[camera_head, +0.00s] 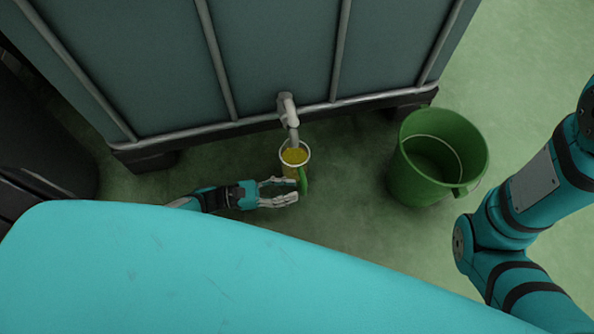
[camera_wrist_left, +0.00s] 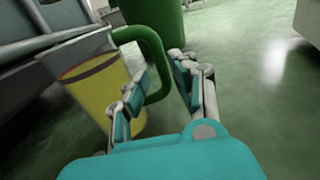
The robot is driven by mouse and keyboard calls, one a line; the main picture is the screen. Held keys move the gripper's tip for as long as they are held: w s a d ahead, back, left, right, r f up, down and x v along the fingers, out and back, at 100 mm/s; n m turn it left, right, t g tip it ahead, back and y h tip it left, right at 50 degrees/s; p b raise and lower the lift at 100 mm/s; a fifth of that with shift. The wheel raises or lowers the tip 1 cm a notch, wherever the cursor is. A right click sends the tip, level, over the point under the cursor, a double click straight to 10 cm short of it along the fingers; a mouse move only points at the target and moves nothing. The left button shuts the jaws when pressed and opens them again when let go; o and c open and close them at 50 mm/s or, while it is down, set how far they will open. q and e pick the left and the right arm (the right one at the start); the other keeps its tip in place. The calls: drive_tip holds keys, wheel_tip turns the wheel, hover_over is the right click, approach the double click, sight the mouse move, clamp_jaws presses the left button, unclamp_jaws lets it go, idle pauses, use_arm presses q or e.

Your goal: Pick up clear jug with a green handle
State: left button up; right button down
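The clear jug (camera_head: 292,156) with a green handle (camera_head: 303,181) is below the tap of the big tank, with yellow liquid in it. In the left wrist view the jug (camera_wrist_left: 95,92) is at the left, and its handle (camera_wrist_left: 157,57) curves between my fingers. My left gripper (camera_head: 294,190) is open at the handle, its two fingers apart on either side of it; it also shows in the left wrist view (camera_wrist_left: 157,88). I cannot tell whether a finger touches the handle. My right gripper is out of view.
The tap (camera_head: 289,112) sticks out from the caged tank (camera_head: 275,55) just above the jug. A green bucket (camera_head: 415,172) stands on the floor to the right of the jug. Green floor (camera_head: 350,215) is clear between them. A dark rounded object (camera_head: 45,140) is at the far left.

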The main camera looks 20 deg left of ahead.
sight(304, 188)
use_arm(q)
drive_tip(key=x, duration=0.2)
drive_tip(key=b+x, duration=0.1)
drive_tip(key=x, duration=0.1)
drive_tip(key=shift+d+r, duration=0.2)
drive_tip(key=shift+d, duration=0.2)
clamp_jaws()
drive_tip(key=shift+r, duration=0.1)
